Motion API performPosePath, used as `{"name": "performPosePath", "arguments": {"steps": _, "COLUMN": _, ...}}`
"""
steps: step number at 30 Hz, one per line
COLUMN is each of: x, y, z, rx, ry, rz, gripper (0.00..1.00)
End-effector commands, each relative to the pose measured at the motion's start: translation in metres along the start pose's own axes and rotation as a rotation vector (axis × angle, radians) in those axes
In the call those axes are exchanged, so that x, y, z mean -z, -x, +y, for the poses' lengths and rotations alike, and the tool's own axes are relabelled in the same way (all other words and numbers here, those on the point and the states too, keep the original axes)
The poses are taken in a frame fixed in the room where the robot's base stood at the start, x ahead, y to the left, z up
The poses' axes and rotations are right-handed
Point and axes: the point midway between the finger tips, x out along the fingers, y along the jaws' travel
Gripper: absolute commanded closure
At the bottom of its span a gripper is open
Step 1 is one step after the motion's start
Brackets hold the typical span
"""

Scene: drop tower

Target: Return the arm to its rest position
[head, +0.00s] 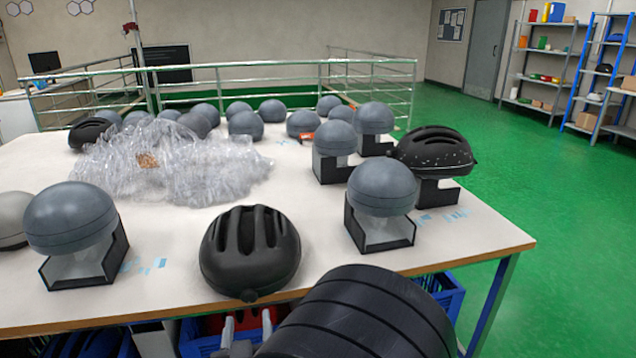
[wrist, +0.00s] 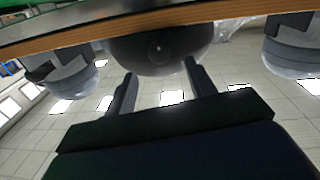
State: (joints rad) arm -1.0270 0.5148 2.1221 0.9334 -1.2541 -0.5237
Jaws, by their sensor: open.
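My gripper (head: 247,322) is at the front edge of the table, just in front of a black vented helmet (head: 250,252). Its two fingers are apart with nothing between them, also seen in the wrist view (wrist: 163,88). The wrist picture is upside down, with the table edge at the top and ceiling lights below. There the dark helmet (wrist: 160,50) lies beyond the fingertips, and a gap seems to show between them. My dark arm covers the table's front edge in the head view.
The white table (head: 330,290) carries grey domes on black stands, one front right (head: 382,200), one front left (head: 72,230). A clear plastic heap (head: 170,165) lies behind. Blue crates (head: 445,293) sit below the table. Green floor (head: 560,240) is open at right.

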Motion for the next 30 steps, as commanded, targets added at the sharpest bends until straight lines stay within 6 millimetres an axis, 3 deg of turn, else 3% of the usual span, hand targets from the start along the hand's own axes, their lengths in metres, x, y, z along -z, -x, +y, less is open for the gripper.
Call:
{"name": "performPosePath", "arguments": {"steps": 8, "x": -0.001, "y": -0.056, "z": 0.002, "rx": -0.006, "ry": 0.000, "rz": 0.000, "gripper": 0.48}}
{"name": "performPosePath", "arguments": {"steps": 30, "x": -0.003, "y": -0.054, "z": 0.001, "rx": 0.001, "ry": -0.725, "rz": 0.001, "gripper": 0.48}}
